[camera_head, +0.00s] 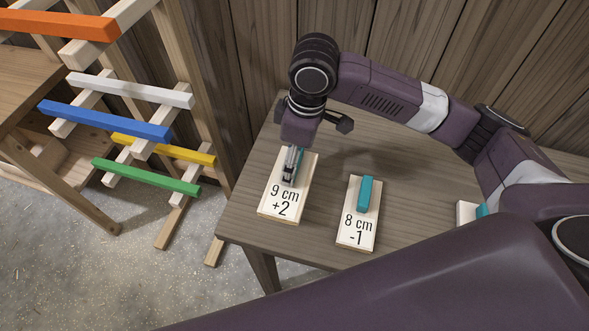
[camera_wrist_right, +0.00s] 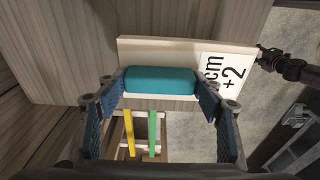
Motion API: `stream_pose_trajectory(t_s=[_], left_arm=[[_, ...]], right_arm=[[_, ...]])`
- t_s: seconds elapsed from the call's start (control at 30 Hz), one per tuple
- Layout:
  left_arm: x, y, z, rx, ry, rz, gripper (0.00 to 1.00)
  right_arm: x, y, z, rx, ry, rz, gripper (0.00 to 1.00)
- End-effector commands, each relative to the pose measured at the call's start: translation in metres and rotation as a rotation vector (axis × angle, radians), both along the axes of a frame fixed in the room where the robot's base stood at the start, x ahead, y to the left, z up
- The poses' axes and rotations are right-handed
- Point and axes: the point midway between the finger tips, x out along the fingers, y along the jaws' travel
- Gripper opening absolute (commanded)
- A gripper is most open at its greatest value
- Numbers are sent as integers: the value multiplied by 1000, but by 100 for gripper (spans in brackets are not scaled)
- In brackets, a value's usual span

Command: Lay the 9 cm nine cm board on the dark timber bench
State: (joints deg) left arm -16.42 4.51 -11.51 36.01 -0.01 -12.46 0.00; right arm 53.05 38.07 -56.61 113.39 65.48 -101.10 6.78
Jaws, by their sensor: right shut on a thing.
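The 9 cm board (camera_head: 272,206), a pale block marked "9 cm +2" with a teal handle, is over the left part of a grey-brown timber table (camera_head: 325,185). I cannot tell if it touches the tabletop. My right gripper (camera_head: 291,170) points down and is shut on the handle. In the right wrist view the teal handle (camera_wrist_right: 160,80) sits between its fingers, with the board (camera_wrist_right: 190,47) behind. A brown timber bench (camera_head: 28,75) stands at the far left. A dark gripper-like part, seemingly my left gripper (camera_wrist_right: 264,58), shows small in the right wrist view.
An 8 cm board (camera_head: 357,228) marked "-1", with a teal handle, lies right of the 9 cm board. Another pale board (camera_head: 466,212) is partly hidden by my arm. A wooden rack with coloured bars (camera_head: 145,174) stands left of the table, between it and the brown bench.

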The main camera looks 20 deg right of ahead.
Motion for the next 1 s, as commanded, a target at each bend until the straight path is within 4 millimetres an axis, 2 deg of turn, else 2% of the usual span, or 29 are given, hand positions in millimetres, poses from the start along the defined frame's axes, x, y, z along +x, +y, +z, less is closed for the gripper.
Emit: stream_pose_trajectory(t_s=[0.2, 0.4, 0.77, 0.8, 0.93, 1.0], left_arm=[[-22, 2, 1, 3, 31, 2, 41], [-25, 2, 3, 4, 35, 2, 41], [-16, 2, 4, 4, 23, 2, 41], [-15, 2, 4, 3, 21, 2, 41], [-14, 2, 4, 3, 19, 2, 41], [-14, 2, 4, 3, 20, 2, 41]], right_arm=[[-1, 0, -21, 0, 1, -1, 32], [0, 0, -48, 1, -1, 0, 32], [0, 0, -52, 0, -1, 0, 32], [0, 0, -53, -1, -1, 0, 64], [0, 0, -53, -1, -1, 0, 78], [0, 0, -53, 0, -1, 0, 78]])
